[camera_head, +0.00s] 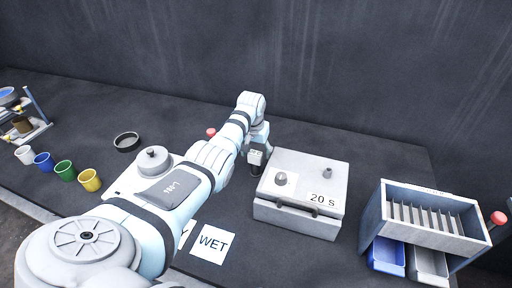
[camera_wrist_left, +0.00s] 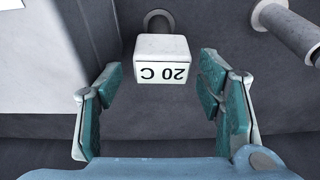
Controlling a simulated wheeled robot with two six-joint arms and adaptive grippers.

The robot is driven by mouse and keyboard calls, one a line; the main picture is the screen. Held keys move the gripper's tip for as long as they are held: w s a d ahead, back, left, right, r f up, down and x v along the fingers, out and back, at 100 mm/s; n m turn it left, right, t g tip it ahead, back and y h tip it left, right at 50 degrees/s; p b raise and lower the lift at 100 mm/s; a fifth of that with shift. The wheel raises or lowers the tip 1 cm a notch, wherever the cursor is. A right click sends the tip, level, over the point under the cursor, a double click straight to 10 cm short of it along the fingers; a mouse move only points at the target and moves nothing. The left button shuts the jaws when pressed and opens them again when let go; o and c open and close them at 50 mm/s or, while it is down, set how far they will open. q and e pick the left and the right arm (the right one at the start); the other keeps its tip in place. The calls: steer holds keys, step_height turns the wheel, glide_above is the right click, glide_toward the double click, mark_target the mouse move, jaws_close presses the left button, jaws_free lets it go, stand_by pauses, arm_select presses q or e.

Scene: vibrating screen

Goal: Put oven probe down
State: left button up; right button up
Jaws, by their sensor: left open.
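The oven probe appears to be the small white block marked "20 C" (camera_wrist_left: 162,60), which reads upside down in the left wrist view. In the head view the probe (camera_head: 255,158) is at the left side of the white box oven (camera_head: 325,222) labelled "20 s". My left gripper (camera_head: 263,140) is open, close to the probe. In the left wrist view its teal-padded fingers stand on either side of the block, with gaps showing between pads and block. A dark round part shows just beyond the block. What supports the probe is unclear. My right gripper is out of view.
A divided grey box (camera_head: 425,237) with blue and grey bins stands at the right. A scale-like device (camera_head: 152,160), a dark ring (camera_head: 127,142) and several coloured cups (camera_head: 90,180) are at the left. A "WET" card (camera_head: 212,243) lies in front. The back wall is close behind.

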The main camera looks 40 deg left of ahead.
arm_select(q)
steer(key=shift+r, duration=0.4)
steer(key=p+v, duration=0.2)
steer(key=v, duration=0.3)
steer(key=shift+w+r, duration=0.1)
steer(key=shift+r, duration=0.1)
steer(key=v, duration=0.7)
steer(key=shift+f, duration=0.1)
